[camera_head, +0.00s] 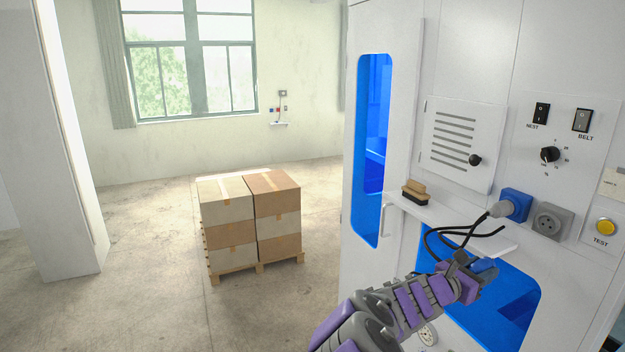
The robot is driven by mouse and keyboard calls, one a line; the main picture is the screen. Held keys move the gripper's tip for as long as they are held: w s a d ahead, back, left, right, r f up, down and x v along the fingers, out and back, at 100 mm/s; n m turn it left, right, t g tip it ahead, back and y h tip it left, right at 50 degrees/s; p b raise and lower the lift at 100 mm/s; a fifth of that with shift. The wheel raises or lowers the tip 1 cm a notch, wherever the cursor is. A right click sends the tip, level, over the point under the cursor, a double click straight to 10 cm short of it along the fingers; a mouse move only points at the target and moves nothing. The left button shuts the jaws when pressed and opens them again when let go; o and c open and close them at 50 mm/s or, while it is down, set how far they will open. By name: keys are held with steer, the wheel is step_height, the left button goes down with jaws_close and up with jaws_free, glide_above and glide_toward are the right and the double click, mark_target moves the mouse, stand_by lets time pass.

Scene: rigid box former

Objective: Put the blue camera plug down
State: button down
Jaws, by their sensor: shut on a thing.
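My gripper (482,272) is at the lower right, in front of the white machine and just below its shelf edge. It is shut on a small blue-grey piece (487,266), apparently the blue camera plug, mostly hidden by the jaws. Black cable (430,240) loops beside the gripper and over the shelf (450,222). Above, a grey plug (496,210) sits at a blue socket (515,204) on the machine wall, with a cable hanging from it. The held piece is apart from that socket.
A brush (415,193) lies on the shelf's left end. A grey socket (552,221), switches, a knob (550,154) and a yellow test button (606,226) are on the panel. Boxes (228,235) stand on a pallet (258,269) to the left. The floor around them is clear.

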steer(key=s+a+f+n+t+y+b, duration=0.1)
steer(key=a+f+t+b, duration=0.1)
steer(key=a+f+b, duration=1.05)
steer(key=s+a+f+n+t+y+b, duration=0.15)
steer(key=a+f+b, duration=0.35)
steer(key=a+f, duration=1.4)
steer(key=w+d+r+n+t+y, duration=0.3)
steer(key=d+r+n+t+y, duration=0.2)
steer(key=r+n+t+y, duration=0.1)
step_height(320, 180, up, 2)
steer(key=n+y, duration=0.1)
steer(key=y, duration=0.1)
steer(key=shift+w+r+y, duration=0.15)
steer(key=shift+w+y, duration=0.15)
steer(key=shift+y, duration=0.05)
steer(key=shift+d, duration=0.15)
